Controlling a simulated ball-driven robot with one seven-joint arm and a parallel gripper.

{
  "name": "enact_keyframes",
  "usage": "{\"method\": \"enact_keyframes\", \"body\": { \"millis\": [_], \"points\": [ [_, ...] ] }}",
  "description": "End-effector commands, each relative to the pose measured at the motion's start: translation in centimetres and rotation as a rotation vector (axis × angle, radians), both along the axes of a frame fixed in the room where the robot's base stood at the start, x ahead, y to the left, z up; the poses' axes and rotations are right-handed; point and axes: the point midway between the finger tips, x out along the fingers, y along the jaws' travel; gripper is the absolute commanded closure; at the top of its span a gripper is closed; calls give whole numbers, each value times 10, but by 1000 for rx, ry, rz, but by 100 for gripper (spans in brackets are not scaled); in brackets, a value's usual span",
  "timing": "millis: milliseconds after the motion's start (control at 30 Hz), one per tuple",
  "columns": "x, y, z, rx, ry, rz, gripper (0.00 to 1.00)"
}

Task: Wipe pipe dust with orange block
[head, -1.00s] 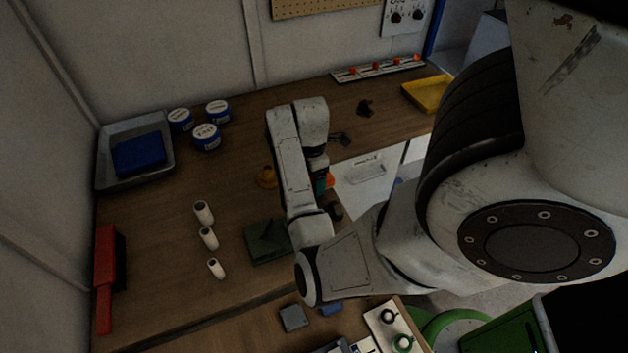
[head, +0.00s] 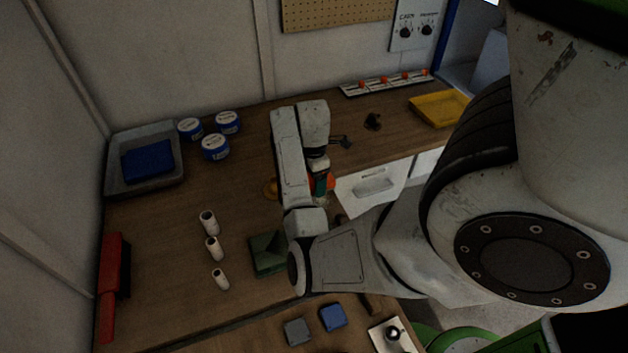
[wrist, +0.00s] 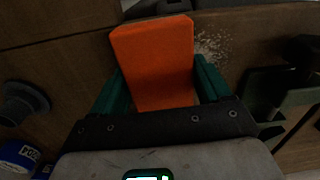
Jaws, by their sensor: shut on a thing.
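My gripper (wrist: 158,78) is shut on the orange block (wrist: 155,50), which stands out between the two green fingers in the wrist view. In the head view my gripper (head: 321,186) is mostly hidden by my arm, with a bit of orange showing beside it. A patch of pale, speckled dust (wrist: 213,46) lies on the brown wood just right of the block. I cannot tell whether the block touches the surface. No pipe can be clearly made out by the dust.
A green object (head: 267,255) stands left of my forearm. Three white cylinders (head: 209,223), several blue-and-white cans (head: 215,147), a grey tray (head: 176,181) and a red brush (head: 110,285) occupy the left bench. A yellow tray (head: 441,108) sits at the back right. An open drawer (head: 350,199) juts out.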

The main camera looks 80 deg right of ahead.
Motion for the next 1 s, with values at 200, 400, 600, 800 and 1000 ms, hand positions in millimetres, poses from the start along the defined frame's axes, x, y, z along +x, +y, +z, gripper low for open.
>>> {"method": "enact_keyframes", "body": {
  "millis": [200,400,600,800,1000],
  "points": [
    [0,-1,22,-4,-1,-2,67],
    [2,-1,41,-4,-3,0,67],
    [1,0,53,-2,-1,-1,67],
    [0,0,54,-1,0,-1,67],
    [1,-2,58,-6,-2,-1,67]
  ]
}}
